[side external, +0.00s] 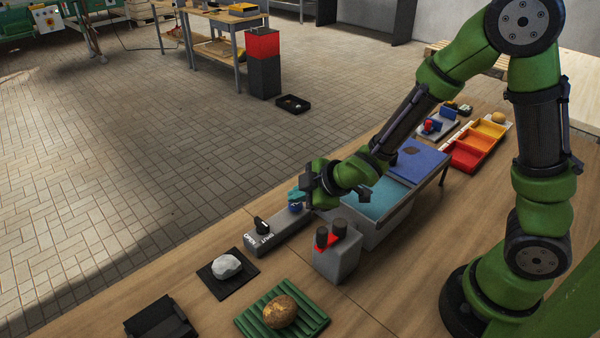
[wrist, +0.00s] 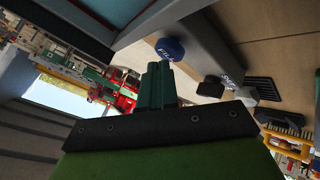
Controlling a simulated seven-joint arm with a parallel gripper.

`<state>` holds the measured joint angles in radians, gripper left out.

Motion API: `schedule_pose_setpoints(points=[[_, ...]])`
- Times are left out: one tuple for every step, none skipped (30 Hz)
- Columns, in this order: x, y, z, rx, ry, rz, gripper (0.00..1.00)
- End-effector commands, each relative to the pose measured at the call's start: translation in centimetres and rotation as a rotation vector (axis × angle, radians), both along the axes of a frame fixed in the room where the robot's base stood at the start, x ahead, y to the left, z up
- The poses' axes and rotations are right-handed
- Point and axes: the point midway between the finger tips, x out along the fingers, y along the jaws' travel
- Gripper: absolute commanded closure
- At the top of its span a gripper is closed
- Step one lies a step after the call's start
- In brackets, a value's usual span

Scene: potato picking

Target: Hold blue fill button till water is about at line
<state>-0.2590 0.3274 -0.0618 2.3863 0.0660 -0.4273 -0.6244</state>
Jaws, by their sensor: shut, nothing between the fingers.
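The blue fill button (side external: 296,208) sits on a grey panel strip beside the water basin (side external: 387,228). In the wrist view the blue button (wrist: 170,48) shows white lettering just beyond my fingertips. My gripper (side external: 295,196) is shut and empty, with its teal fingers right at the button. I cannot tell whether they touch it. In the wrist view the closed fingers of my gripper (wrist: 157,72) point towards the button. Teal water (side external: 368,199) shows in the basin, partly hidden by my arm. I cannot make out the fill line.
A black knob (side external: 262,226) stands on the same strip. A grey block with black cylinders (side external: 345,261), a white lump (side external: 227,266) on a black mat and a potato (side external: 281,311) on a green ribbed tray are nearby. Coloured bins (side external: 465,155) lie behind.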

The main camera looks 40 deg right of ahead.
Motion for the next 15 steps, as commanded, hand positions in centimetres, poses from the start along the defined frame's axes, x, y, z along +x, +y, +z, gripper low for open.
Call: schedule_pose_setpoints(points=[[0.04,0.02,0.41,0.000,-0.004,0.001,1.00],[0.04,0.02,0.57,0.000,-0.004,0.001,1.00],[0.04,0.02,0.77,0.000,-0.003,0.001,1.00],[0.03,0.01,0.89,0.000,-0.003,0.001,1.00],[0.02,0.01,0.97,0.000,-0.003,0.001,1.00],[0.03,0.01,1.03,0.000,-0.003,0.001,1.00],[0.03,0.00,1.04,0.000,-0.003,0.001,1.00],[0.03,0.00,1.04,0.000,-0.003,0.001,1.00],[0.02,0.00,1.03,0.000,-0.002,0.001,1.00],[0.02,0.00,1.03,-0.001,-0.002,0.000,1.00],[0.02,0.00,1.03,-0.001,-0.002,0.000,1.00],[0.04,0.00,1.02,-0.001,-0.002,0.000,1.00],[0.03,0.01,1.02,0.000,-0.003,0.001,1.00],[0.03,0.01,1.05,0.000,-0.003,0.001,1.00],[0.05,0.01,1.16,0.000,-0.003,0.001,1.00]])
